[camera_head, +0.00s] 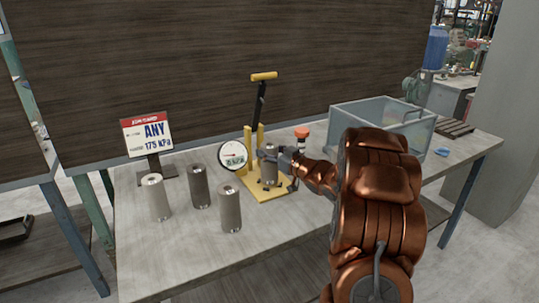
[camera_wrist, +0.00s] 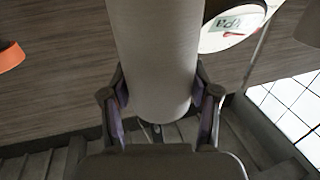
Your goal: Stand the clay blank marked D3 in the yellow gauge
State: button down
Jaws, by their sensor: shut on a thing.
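The yellow gauge (camera_head: 266,192) stands on the table with an upright handle and a round dial (camera_head: 232,155) at its left. My gripper (camera_head: 279,157) is at the gauge, shut on a grey clay blank (camera_head: 269,170). This blank is upright over the yellow base; I cannot tell whether it touches it. In the wrist view the held blank (camera_wrist: 158,50) sits between both fingers (camera_wrist: 160,100), and part of the dial (camera_wrist: 232,27) shows behind. No D3 mark is readable. Three other blanks stand at the left: a pale one (camera_head: 156,198), a darker one (camera_head: 199,187) and a front one (camera_head: 230,208).
A sign (camera_head: 147,135) reading "ANY 175 kPa" stands behind the blanks. A clear open bin (camera_head: 405,133) is at the right, with an orange-topped item (camera_head: 302,133) near its left side. A blue scrap (camera_head: 442,152) lies right of the bin. The table's front left is bare.

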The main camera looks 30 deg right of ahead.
jog(key=shift+f, duration=0.6)
jog(key=shift+f, duration=0.2)
jog(key=shift+c, duration=1.4)
grip_release()
jog(key=s+d+b, duration=0.1)
jog(key=s+d, duration=0.1)
jog(key=s, duration=1)
jog(key=shift+r, duration=0.1)
